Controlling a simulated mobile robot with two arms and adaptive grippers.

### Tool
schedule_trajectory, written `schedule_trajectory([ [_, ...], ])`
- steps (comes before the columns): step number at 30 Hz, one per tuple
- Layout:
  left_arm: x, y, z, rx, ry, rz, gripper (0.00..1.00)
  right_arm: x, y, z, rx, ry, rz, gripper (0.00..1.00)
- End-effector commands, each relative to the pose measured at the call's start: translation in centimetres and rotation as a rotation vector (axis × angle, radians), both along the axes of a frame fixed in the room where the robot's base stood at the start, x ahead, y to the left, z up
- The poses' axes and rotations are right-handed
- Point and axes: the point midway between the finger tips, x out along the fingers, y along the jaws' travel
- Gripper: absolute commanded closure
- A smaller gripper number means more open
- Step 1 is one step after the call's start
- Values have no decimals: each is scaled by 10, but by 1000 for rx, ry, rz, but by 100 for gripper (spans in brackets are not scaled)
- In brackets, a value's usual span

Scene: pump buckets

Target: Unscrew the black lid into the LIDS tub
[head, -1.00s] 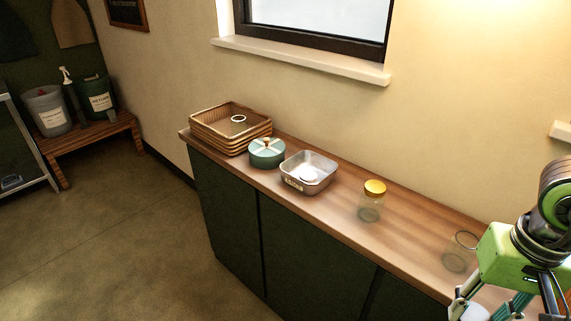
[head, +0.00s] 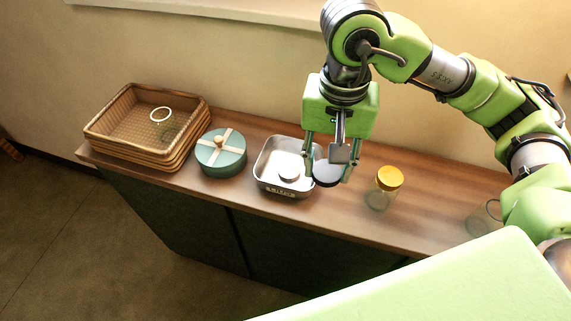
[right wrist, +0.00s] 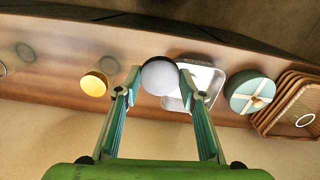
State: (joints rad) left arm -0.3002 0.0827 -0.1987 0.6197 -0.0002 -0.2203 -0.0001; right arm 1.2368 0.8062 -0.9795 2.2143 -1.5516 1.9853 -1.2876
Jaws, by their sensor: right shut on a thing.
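My right gripper (head: 329,174) is shut on the black lid (head: 327,168), a dark disc held between its fingertips. The lid also shows in the right wrist view (right wrist: 158,77), as a grey disc with a dark rim. It is above the counter, just right of the metal LIDS tub (head: 287,191) in the head view, overlapping its right edge. A pale lid (head: 289,170) lies in the tub. An open, clear glass jar (head: 481,224) stands at the counter's right, partly hidden by my arm. My left gripper is not in view.
A jar with a yellow lid (head: 389,178) stands right of the tub. The wall runs behind the wooden counter (head: 350,212).

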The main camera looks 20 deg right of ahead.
Motion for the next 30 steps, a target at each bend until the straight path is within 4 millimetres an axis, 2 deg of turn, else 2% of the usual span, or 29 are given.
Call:
schedule_trajectory([
  [2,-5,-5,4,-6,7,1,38,0,0,2,3,2,-31,89],
  [5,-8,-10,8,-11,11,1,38,11,2,-2,4,3,-49,89],
  [11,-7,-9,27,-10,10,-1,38,56,13,-19,3,5,-50,89],
  [15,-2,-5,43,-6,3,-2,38,90,21,-35,2,3,-49,89],
  [19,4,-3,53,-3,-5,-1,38,108,26,-63,3,5,-48,89],
  [24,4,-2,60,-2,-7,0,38,126,29,-85,2,0,-46,89],
  [30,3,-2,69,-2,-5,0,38,134,31,-100,1,4,-46,89],
])
